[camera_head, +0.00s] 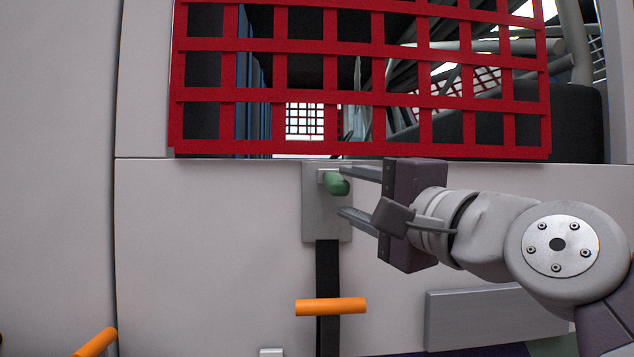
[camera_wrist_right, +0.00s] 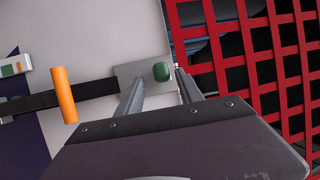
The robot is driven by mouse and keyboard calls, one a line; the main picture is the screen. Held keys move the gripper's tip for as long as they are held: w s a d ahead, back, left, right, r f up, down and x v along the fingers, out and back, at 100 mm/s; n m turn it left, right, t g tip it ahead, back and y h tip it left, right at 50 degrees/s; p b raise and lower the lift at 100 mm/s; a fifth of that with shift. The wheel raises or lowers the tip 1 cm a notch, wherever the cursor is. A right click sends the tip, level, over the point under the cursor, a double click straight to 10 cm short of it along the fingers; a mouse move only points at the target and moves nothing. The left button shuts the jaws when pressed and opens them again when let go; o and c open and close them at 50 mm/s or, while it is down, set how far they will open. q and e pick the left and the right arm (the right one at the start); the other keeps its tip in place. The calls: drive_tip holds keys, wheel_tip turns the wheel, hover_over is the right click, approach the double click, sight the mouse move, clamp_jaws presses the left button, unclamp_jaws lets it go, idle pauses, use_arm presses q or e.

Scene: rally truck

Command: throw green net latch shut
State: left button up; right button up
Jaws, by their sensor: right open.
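The green net latch (camera_head: 337,184) is a short green knob on a grey metal plate (camera_head: 314,222), just below the red window net (camera_head: 362,97). My right gripper (camera_head: 342,192) comes in from the right, its two fingers apart. In the head view the upper finger is at the height of the knob's top and the lower finger is below it. In the right wrist view the green knob (camera_wrist_right: 161,72) shows just beyond and between the fingertips (camera_wrist_right: 160,88). I cannot tell whether a finger touches it. My left gripper is not in view.
A black strap (camera_head: 328,270) with an orange handle (camera_head: 332,306) hangs below the plate. Another orange handle (camera_head: 95,343) is at the lower left. A grey block (camera_head: 475,317) sticks out at the lower right. The white panel left of the plate is clear.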

sight(324, 180)
drive_tip(key=shift+w+a, duration=0.25)
drive_tip(key=shift+w, duration=0.35)
drive_tip(key=w+r+p, duration=0.1)
drive_tip(key=p, duration=0.1)
drive_tip(key=w+a+r+p, duration=0.1)
drive_tip(key=p, duration=0.1)
drive_tip(key=shift+w, duration=0.1)
drive_tip(key=w, duration=0.1)
drive_tip(key=w+a+p, duration=0.1)
drive_tip(key=w, duration=0.2)
drive_tip(key=shift+w+a+f, duration=0.2)
drive_tip(key=shift+a+f, duration=0.05)
drive_tip(key=shift+a, duration=0.1)
drive_tip(key=shift+s+d+r, duration=0.1)
drive_tip(key=shift+s+d, duration=0.05)
drive_tip(key=shift+s, duration=0.35)
drive_tip(key=shift+c, duration=1)
drive_tip(key=shift+s, duration=0.15)
clamp_jaws()
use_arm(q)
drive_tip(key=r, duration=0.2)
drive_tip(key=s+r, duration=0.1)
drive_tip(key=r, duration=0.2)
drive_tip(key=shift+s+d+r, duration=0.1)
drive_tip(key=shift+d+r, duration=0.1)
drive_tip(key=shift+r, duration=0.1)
use_arm(e)
drive_tip(key=shift+d+r, duration=0.1)
drive_tip(key=shift+r, duration=0.2)
